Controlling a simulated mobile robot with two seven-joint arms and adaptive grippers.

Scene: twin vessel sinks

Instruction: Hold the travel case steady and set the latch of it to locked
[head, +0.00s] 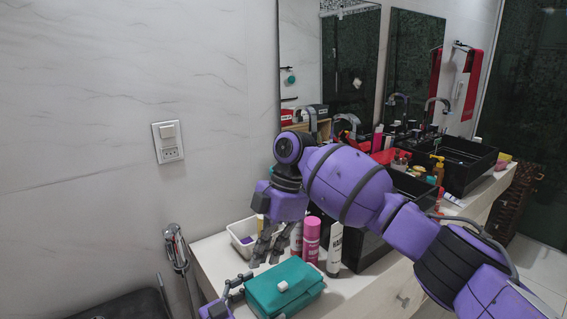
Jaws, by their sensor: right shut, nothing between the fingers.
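The travel case (272,292) is a teal box with its lid down, at the near end of the white counter. A small white latch (283,287) sits at its upper front edge; I cannot tell its setting. My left gripper (239,291) is at the case's left end, its fingers close to or touching it; whether they grip it is unclear. My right gripper (266,263) points down just behind and above the case's back left, shut and empty, apart from the latch.
A pink can (311,240) and a white tube (334,250) stand behind the case. A white bin (242,238) is at the back left. Black vessel sinks (462,163) lie farther along the counter (357,285). A wall bounds the left.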

